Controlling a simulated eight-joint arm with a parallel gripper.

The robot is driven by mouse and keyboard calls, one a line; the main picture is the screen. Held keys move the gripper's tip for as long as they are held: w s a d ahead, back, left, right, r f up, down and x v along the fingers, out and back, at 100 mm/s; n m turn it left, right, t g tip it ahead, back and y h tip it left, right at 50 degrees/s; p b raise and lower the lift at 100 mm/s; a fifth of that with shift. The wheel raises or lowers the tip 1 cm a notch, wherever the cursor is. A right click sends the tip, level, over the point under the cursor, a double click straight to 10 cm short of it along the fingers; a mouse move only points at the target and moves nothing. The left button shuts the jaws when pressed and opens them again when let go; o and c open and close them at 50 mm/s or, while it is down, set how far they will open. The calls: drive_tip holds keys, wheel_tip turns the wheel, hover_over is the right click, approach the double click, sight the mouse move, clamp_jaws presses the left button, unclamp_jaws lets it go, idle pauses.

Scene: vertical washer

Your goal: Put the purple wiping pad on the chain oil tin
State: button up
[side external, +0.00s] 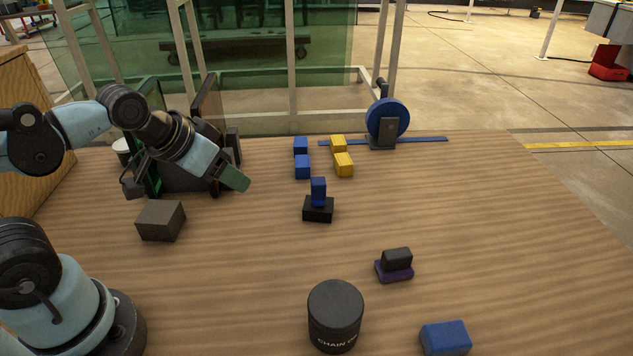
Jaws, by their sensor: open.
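The purple wiping pad (397,275) lies on the table right of centre, with a black block (397,258) resting on top of it and hiding much of its upper face. The chain oil tin (335,315) is a black cylinder standing upright at the front centre, with pale "CHAIN O" lettering low on its side. Its top looks bare. The pad and the tin are apart, the pad behind and to the right. My gripper (228,172) is at the left rear above the table, far from both. It is open and holds nothing visible.
A blue block stands on a black block (318,212) at mid-table. Blue blocks (301,157) and yellow blocks (341,155) sit behind. A blue wheel on a stand (387,120) is at the rear edge. A grey block (160,221) is left, another blue block (446,338) front right.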

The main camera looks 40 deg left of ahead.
idle(0.3)
drive_tip(key=w+d+r+m+g, duration=0.2)
drive_tip(key=w+d+r, duration=0.2)
drive_tip(key=w+d, duration=0.2)
drive_tip(key=m+g, duration=0.5)
drive_tip(key=m, duration=0.1)
hover_over(398, 253)
wheel_tip(398, 253, down, 4)
wheel_tip(398, 253, down, 12)
drive_tip(key=shift+f, duration=0.1)
clamp_jaws()
